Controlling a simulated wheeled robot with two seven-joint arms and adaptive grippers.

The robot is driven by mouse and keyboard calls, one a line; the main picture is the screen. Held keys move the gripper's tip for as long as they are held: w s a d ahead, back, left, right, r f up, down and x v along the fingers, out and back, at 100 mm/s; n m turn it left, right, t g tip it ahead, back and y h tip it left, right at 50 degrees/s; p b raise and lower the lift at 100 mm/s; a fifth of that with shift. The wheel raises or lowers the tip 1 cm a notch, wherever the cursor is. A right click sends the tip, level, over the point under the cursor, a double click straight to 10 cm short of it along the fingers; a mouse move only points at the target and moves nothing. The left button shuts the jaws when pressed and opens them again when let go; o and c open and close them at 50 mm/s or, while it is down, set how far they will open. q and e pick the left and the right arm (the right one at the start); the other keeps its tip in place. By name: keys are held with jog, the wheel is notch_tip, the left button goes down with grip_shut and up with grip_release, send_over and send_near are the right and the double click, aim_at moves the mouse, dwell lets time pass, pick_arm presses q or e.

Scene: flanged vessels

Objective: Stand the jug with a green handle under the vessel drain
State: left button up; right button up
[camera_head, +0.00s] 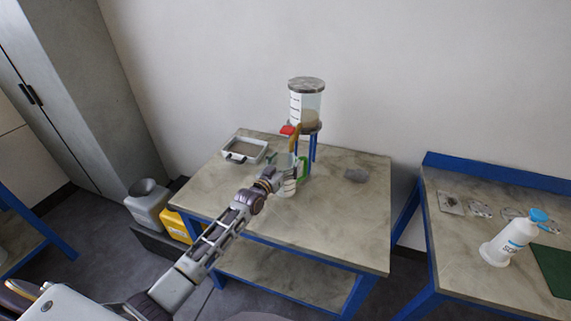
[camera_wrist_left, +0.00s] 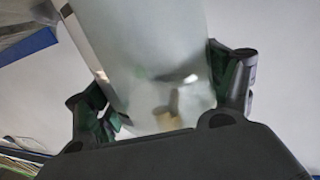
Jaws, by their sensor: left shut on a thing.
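The vessel (camera_head: 306,106) is a clear cylinder with a grey lid, holding some brownish content, on a blue-legged stand at the back of the table. A red part (camera_head: 288,130) and an orange-brown piece show at its lower front, by the drain. The pale, translucent jug with a green handle (camera_head: 304,168) is in front of the stand, below the red part. My left gripper (camera_head: 284,180) is shut on the jug; the wrist view shows its fingers on both sides of the jug body (camera_wrist_left: 150,60). I cannot tell whether the jug's base touches the table. My right gripper is not in view.
The table's (camera_head: 335,225) front right is clear. A second table at right holds a white bottle (camera_head: 508,243) with a blue cap. Canisters stand on the left.

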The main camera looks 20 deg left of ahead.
pick_arm(q)
jog(key=shift+f, duration=0.1)
jog(key=o, duration=1.3)
jog(key=shift+s, duration=0.1)
jog(key=shift+b+v, duration=0.5)
jog(key=shift+v, duration=5.4)
jog(key=shift+a, duration=0.1)
